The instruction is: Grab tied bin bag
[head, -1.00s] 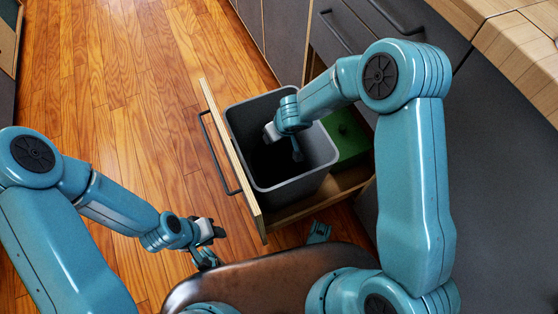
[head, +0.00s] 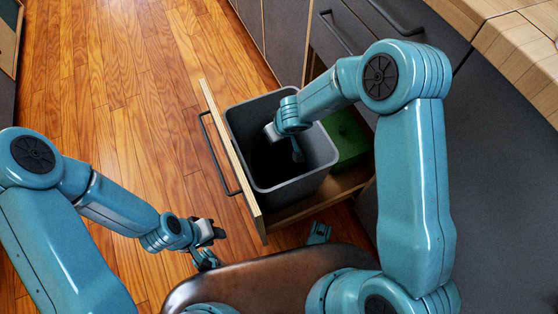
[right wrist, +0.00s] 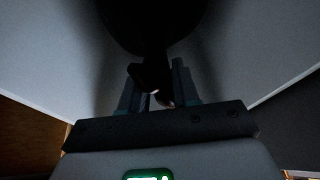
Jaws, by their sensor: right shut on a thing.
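The grey bin (head: 325,165) stands in a pulled-out drawer, open at the top. My right gripper (head: 297,152) reaches down into it. In the right wrist view, my right gripper (right wrist: 158,92) is shut on the narrow top of a black bin bag (right wrist: 152,25), whose wider body lies beyond the fingers between the pale bin walls. Deep shadow hides the bag's outline and its knot. In the head view the bin's inside is too dark to tell the bag apart. My left gripper (head: 214,245) hangs above the floor, left of the drawer, with its fingers apart and nothing seen between them.
The drawer's wooden front (head: 228,155) with a dark handle (head: 213,150) stands left of the bin. A green container (head: 347,138) sits in the drawer right of the bin. Dark cabinets line the right side. The wooden floor (head: 120,90) at left is clear.

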